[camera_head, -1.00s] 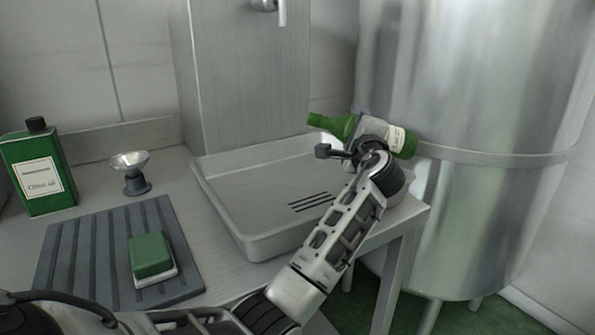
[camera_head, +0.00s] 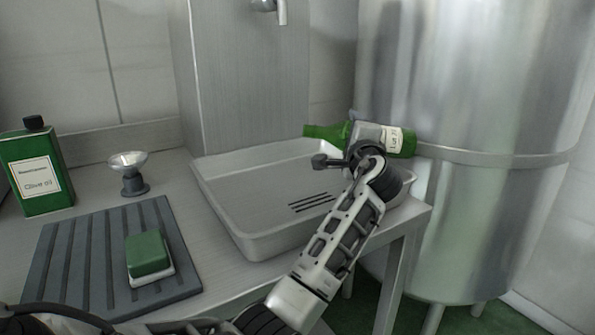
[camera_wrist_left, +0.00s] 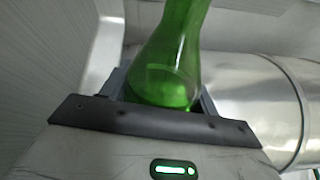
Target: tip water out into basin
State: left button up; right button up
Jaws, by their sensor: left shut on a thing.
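A green glass bottle with a white label (camera_head: 396,140) lies roughly level in the air above the right part of the basin, its neck pointing left. My left gripper (camera_head: 352,149) is shut around the bottle's body. In the left wrist view the green bottle (camera_wrist_left: 172,60) rises from between the jaws, with what looks like a liquid line in its lower part. The grey metal basin (camera_head: 245,243) is set at the counter's edge, with dark drain slots; no water stream shows. My right gripper is not in view.
A green olive oil tin (camera_head: 38,172) and a small metal cup on a dark stand (camera_head: 130,171) stand left. A green and white sponge (camera_head: 149,257) lies on a ribbed grey mat (camera_head: 73,267). A large steel tank (camera_head: 480,120) is close on the right; a tap (camera_head: 275,8) hangs above.

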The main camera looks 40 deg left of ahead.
pick_arm(q)
jog(key=shift+f+n+b, duration=0.1)
jog(key=shift+n+b, duration=0.2)
jog(key=shift+b, duration=0.05)
jog(key=shift+f+n+b, duration=0.3)
jog(key=shift+n+b, duration=0.1)
jog(key=shift+b, duration=0.15)
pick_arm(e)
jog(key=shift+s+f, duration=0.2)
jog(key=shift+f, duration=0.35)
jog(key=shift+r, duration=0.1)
pick_arm(q)
jog(key=shift+a+n+b, duration=0.1)
jog(key=shift+n+b, duration=0.2)
jog(key=shift+n, duration=0.1)
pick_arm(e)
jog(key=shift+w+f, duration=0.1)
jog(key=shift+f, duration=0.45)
pick_arm(q)
jog(key=shift+s+n+b, duration=0.1)
jog(key=shift+n+b, duration=0.3)
jog(key=shift+n, duration=0.2)
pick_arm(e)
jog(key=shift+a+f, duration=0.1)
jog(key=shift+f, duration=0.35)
